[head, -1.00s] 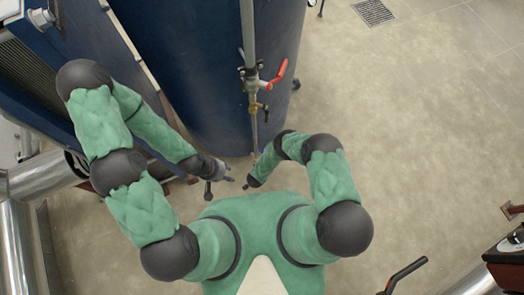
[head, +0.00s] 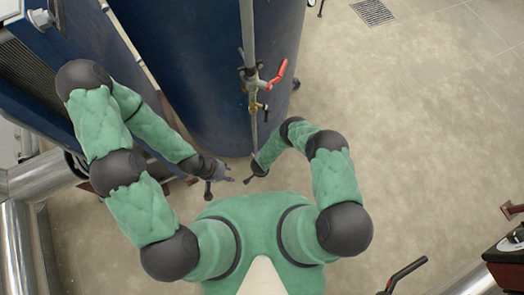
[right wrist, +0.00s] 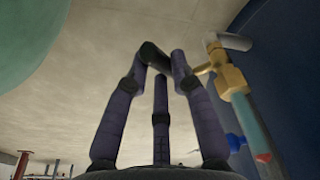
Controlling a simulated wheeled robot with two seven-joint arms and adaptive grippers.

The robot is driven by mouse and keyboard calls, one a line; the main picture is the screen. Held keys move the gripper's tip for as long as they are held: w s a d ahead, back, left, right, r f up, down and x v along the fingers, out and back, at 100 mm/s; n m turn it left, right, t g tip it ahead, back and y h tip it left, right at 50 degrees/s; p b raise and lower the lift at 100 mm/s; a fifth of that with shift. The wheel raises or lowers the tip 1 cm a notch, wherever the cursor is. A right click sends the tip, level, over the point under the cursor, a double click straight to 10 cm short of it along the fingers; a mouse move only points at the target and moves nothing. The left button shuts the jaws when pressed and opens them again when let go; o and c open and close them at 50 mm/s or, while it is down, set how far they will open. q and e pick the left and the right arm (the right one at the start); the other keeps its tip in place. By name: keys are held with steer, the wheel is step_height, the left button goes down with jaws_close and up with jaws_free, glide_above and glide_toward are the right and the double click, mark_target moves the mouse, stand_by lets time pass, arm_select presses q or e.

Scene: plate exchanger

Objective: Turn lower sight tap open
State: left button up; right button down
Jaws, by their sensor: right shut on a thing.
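The lower sight tap shows in the right wrist view as a brass body (right wrist: 228,80) on a sight tube, with a stem pointing left at my fingertips. My right gripper (right wrist: 160,58) has its fingers drawn together on a small dark piece beside that stem, which looks like the tap's handle (right wrist: 152,55). The fingers partly cover it, so its turn angle is unclear. In the head view my right gripper (head: 257,170) is at the foot of the sight pipe and the tap there is hidden. My left gripper (head: 222,180) is to its left, fingers spread, empty.
A large blue tank (head: 215,90) stands behind the grippers. A vertical pipe (head: 250,45) runs down its front with a red-handled valve (head: 277,73) and a smaller brass valve (head: 256,107). Clear floor (head: 410,150) lies to the right.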

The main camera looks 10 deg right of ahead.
stand_by(0.4)
steer(key=c, duration=1)
jaws_free()
steer(key=shift+c, duration=0.2)
steer(key=shift+r, duration=0.2)
step_height(320, 180, up, 12)
steer(key=s, duration=0.1)
steer(key=shift+s+a+f, duration=0.2)
steer(key=shift+s+a, duration=0.05)
steer(key=shift+a, duration=0.1)
